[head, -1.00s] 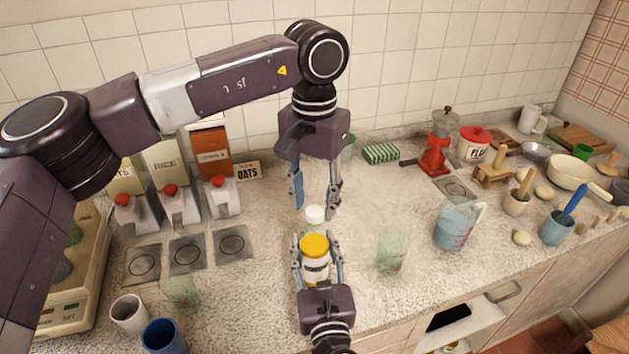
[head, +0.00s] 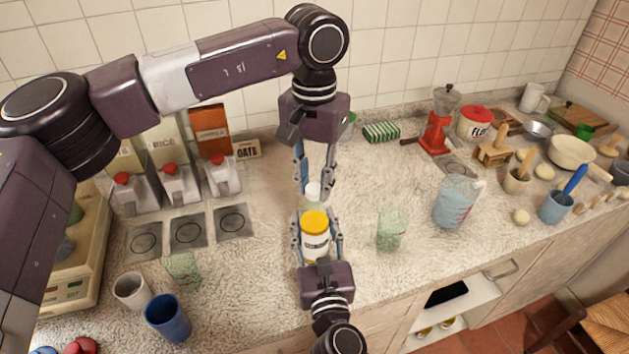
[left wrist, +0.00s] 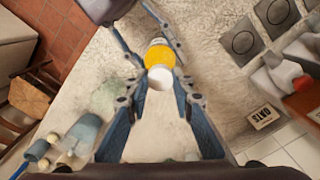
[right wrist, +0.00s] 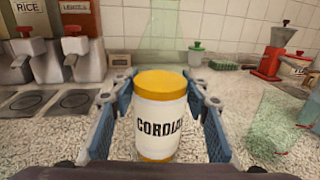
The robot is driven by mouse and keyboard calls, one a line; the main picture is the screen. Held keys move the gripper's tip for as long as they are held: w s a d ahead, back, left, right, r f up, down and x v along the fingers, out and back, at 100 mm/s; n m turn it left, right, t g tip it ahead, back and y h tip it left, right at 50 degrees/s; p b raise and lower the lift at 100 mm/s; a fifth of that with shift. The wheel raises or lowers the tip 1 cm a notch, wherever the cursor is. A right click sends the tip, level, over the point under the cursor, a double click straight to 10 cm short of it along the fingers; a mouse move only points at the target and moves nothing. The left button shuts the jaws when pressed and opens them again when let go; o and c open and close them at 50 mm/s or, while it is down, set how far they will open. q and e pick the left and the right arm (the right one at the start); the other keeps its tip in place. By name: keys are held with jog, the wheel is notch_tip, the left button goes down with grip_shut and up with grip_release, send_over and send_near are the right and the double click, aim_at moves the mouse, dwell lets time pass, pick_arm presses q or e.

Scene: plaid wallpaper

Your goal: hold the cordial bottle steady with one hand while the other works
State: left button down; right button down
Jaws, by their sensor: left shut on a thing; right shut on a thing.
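The cordial bottle (head: 315,236) stands upright on the counter with a white label and yellow bands. In the right wrist view the label (right wrist: 158,125) reads CORDIAL, and a pale see-through neck rises above it. A white cap (head: 313,190) is above the yellow top. My right gripper (head: 317,245) is shut around the bottle's body from the front. My left gripper (head: 315,194) points down from above, with its fingers on either side of the cap; the cap (left wrist: 160,78) shows between them in the left wrist view. Whether the cap is loose on the neck cannot be told.
A green glass (head: 391,230) stands just right of the bottle, and a measuring jug (head: 456,203) farther right. Another glass (head: 183,268), a white cup (head: 131,291) and a blue cup (head: 168,317) are at left.

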pick_arm(q)
jog(key=n, duration=1.3)
jog(key=shift+n, duration=0.3)
jog(key=n, duration=0.3)
jog(key=shift+n, duration=0.4)
jog(key=n, duration=0.3)
jog(key=shift+n, duration=0.4)
jog(key=n, duration=0.3)
jog(key=shift+n, duration=0.3)
jog(key=n, duration=0.3)
jog(key=shift+n, duration=0.4)
jog(key=n, duration=0.3)
jog(key=shift+r+n, duration=0.1)
jog(key=shift+n, duration=0.2)
jog(key=n, duration=0.3)
jog(key=shift+n, duration=0.3)
jog(key=n, duration=0.5)
jog(key=shift+n, duration=0.3)
jog(key=n, duration=0.5)
jog(key=shift+n, duration=0.3)
jog(key=n, duration=0.6)
jog(key=shift+w+n, duration=0.1)
jog(key=shift+n, duration=0.3)
